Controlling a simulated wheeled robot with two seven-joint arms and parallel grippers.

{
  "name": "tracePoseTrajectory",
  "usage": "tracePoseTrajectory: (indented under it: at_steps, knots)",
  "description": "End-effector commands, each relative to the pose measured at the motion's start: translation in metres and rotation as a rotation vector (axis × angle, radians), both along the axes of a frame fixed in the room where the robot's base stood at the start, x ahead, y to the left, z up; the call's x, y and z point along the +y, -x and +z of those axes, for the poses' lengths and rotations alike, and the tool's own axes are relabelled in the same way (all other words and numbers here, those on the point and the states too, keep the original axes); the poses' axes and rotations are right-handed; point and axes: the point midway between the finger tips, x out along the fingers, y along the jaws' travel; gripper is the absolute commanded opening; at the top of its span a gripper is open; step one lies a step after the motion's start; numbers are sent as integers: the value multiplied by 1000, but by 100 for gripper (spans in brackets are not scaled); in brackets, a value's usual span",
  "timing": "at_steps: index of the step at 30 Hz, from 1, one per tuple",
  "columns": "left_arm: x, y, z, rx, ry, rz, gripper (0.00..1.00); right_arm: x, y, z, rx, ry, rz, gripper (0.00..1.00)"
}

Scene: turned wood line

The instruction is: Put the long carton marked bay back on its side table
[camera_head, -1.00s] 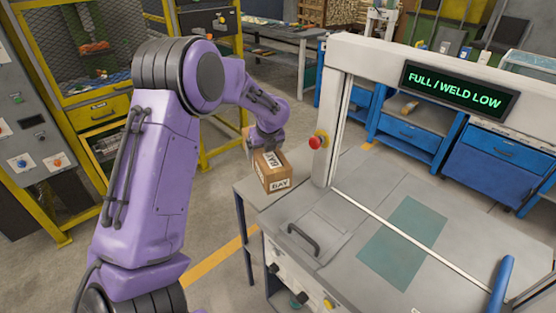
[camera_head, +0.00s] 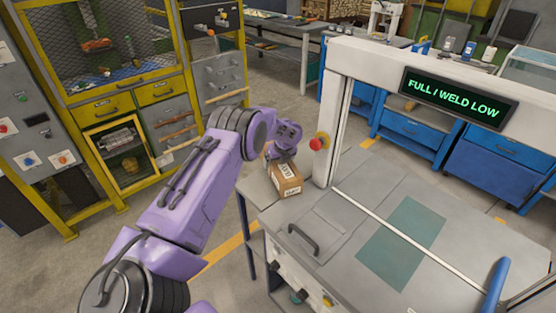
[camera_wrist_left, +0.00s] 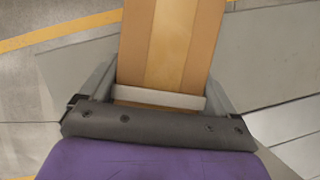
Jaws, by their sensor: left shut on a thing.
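The long brown carton (camera_head: 285,180) marked BAY is at the small grey side table (camera_head: 262,192) left of the machine. In the left wrist view the carton (camera_wrist_left: 172,45) fills the upper middle, with a lighter tape strip along it. My left gripper (camera_head: 277,158) is shut on the carton, with a finger at each side in the left wrist view (camera_wrist_left: 160,90). The carton is at or just above the table top; I cannot tell whether it touches. My right gripper is not in view.
The grey machine (camera_head: 335,225) stands right of the side table, with a frame post and a red stop button (camera_head: 316,144) close to the carton. A lit sign (camera_head: 459,97) reads FULL / WELD LOW. Yellow cabinets (camera_head: 125,95) stand at the left.

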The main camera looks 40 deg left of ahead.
Motion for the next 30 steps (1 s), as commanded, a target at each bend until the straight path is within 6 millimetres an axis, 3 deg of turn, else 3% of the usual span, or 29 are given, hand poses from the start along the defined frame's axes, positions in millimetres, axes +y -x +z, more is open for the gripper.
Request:
tracePoseTrajectory:
  at_steps: [3, 4, 5, 11, 15, 24, 30]
  knots:
    - [0, -1, -3, -3, -1, 0, 36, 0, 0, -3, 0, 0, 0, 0]
    - [0, 0, -4, 0, 0, 1, 93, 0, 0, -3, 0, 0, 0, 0]
    - [0, 0, -3, 0, 0, 1, 100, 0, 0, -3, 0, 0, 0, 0]
    - [0, 0, -2, 0, 0, 1, 100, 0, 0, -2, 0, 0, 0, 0]
    - [-3, 0, 8, -3, 0, 0, 100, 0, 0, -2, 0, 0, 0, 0]
    - [-31, 14, 74, -5, 0, -1, 100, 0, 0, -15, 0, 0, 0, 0]
    - [-42, 21, 104, -2, 0, 1, 100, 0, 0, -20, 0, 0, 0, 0]
